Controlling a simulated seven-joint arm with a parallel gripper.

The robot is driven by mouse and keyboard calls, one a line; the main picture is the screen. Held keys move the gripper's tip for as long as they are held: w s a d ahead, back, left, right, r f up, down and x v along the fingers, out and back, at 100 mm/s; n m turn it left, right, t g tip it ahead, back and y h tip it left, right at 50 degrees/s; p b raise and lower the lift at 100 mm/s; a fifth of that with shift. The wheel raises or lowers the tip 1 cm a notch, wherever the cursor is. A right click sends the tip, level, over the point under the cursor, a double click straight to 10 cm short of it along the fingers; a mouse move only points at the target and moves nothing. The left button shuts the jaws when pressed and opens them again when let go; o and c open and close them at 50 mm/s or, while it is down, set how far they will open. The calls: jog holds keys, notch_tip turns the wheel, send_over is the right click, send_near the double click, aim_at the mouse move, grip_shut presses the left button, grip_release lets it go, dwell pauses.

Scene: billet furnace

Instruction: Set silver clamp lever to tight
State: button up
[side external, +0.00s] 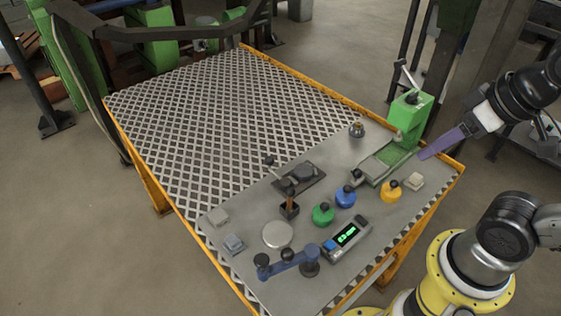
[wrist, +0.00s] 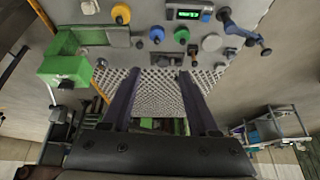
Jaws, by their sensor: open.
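A silver lever (side external: 407,76) stands up from the top of a green block (side external: 408,117) at the table's right back; it leans up and to the left. In the wrist view, the green block (wrist: 65,64) is at the left and the lever (wrist: 52,96) shows thin beside it. My gripper (side external: 424,156) comes in from the right, its purple finger in front of and below the block, apart from the lever. In the wrist view, my gripper (wrist: 159,74) has its two fingers wide apart with nothing between them. The lever's marks are too small to read.
A green tray (side external: 388,157) adjoins the block. Yellow (side external: 389,191), blue (side external: 345,197) and green (side external: 322,214) knobbed weights, a display box (side external: 346,238) and a blue crank (side external: 287,262) stand near the front edge. The grating (side external: 205,115) at the back left is clear.

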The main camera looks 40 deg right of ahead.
jog(key=a+r+m, duration=0.1)
jog(key=w+r+m+y, duration=0.1)
jog(key=shift+w+a+r, duration=0.15)
jog(key=shift+a+r, duration=0.2)
jog(key=c, duration=0.4)
jog(key=w+r+m, duration=0.1)
jog(key=w, duration=0.1)
jog(key=w+a+r+m+y, duration=0.1)
jog(key=m, duration=0.1)
jog(key=w+a+r+m, duration=0.1)
jog(key=w, duration=0.1)
jog(key=shift+w+r+g, duration=0.1)
jog(key=shift+w+g, duration=0.2)
grip_shut()
jog(key=w+d+f+m+g+y, duration=0.1)
jog(key=w+f+m+y, duration=0.3)
jog(key=w, duration=0.7)
jog(key=w+d+f+m+g, duration=0.1)
jog(key=w+f+m, duration=0.1)
jog(key=w+m, duration=0.65)
jog(key=w+d+f, duration=0.3)
jog(key=f, duration=0.4)
jog(key=w+d+f+g+y, duration=0.1)
jog(key=w+d+f, duration=0.3)
jog(key=f, duration=0.4)
jog(key=shift+w+m+g+y, duration=0.15)
jog(key=shift+m+g+y, duration=0.15)
jog(key=shift+m, duration=0.15)
jog(key=shift+d+f, duration=0.1)
